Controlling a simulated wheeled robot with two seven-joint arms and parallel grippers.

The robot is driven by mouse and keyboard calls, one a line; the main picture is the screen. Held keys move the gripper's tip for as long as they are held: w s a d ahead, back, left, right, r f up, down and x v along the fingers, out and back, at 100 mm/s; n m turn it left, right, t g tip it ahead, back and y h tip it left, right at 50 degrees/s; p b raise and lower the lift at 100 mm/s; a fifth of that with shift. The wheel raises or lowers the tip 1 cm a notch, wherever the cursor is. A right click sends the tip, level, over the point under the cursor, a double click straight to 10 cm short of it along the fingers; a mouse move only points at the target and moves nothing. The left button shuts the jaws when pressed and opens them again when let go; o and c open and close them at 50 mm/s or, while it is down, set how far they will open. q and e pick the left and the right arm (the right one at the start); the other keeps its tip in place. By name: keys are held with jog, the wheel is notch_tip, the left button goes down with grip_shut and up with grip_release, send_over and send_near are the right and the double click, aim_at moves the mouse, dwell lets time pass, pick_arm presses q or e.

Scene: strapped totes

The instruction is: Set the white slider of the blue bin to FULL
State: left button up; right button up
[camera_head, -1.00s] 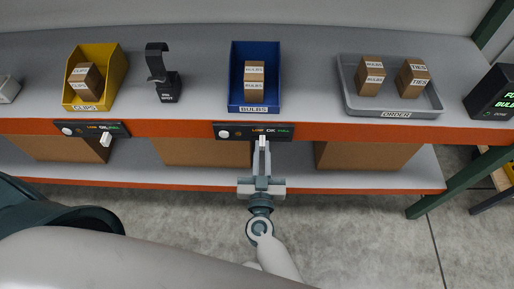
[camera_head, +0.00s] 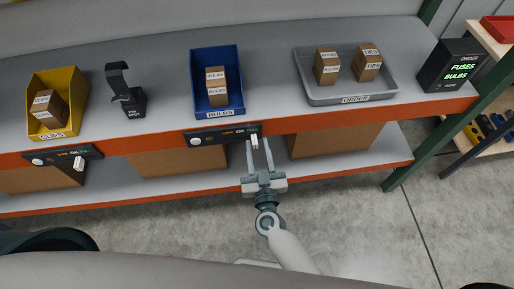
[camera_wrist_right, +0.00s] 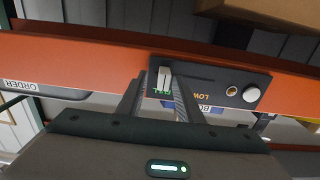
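The blue bin (camera_head: 217,86), labelled BULBS, stands on the shelf with brown boxes in it. Its dark panel (camera_head: 215,138) with LOW, OK and FULL marks is on the orange front edge below it. The white slider (camera_head: 254,128) is at the FULL end of that panel. In the right wrist view the slider (camera_wrist_right: 164,77) stands by the green FULL letters, between my finger tips. My right gripper (camera_head: 258,141) is open, its fingers apart on either side of the slider. My left gripper is not in view.
A black stand (camera_head: 126,95) is between the bins. A grey ORDER tray (camera_head: 343,98) holds boxes. A black display (camera_head: 450,68) reads FUSES and BULBS.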

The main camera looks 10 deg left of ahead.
jog(key=shift+s, duration=0.15)
jog(key=shift+s, duration=0.2)
jog(key=b+v, duration=0.3)
jog(key=v, duration=1.3)
jog(key=shift+s+d, duration=0.2)
jog(key=shift+s, duration=0.15)
jog(key=s+d+f+n+g, duration=0.1)
jog(key=s+d+f+g, duration=0.15)
jog(key=f, duration=0.95)
jog(key=s+d+f+g, duration=0.2)
jog(key=d+f+g, duration=0.15)
jog(key=f, duration=0.75)
jog(key=s+d+f+n+g, duration=0.1)
jog(key=s+d+f+g, duration=0.15)
jog(key=f, duration=0.95)
jog(key=s+d+f+m+g+h, duration=0.1)
jog(key=s+d+f+g, duration=0.3)
jog(key=s+d+f, duration=0.4)
jog(key=s+d+f+m+g+h, duration=0.1)
jog(key=s+d+f+g+h, duration=0.3)
jog(key=s+d+f, duration=0.4)
jog(key=s+d+b, duration=0.1)
jog(key=s+d, duration=0.1)
jog(key=s, duration=0.3)
jog(key=shift+s+d+f+m, duration=0.25)
jog(key=shift+s+f+m, duration=0.05)
jog(key=shift+f+m, duration=0.1)
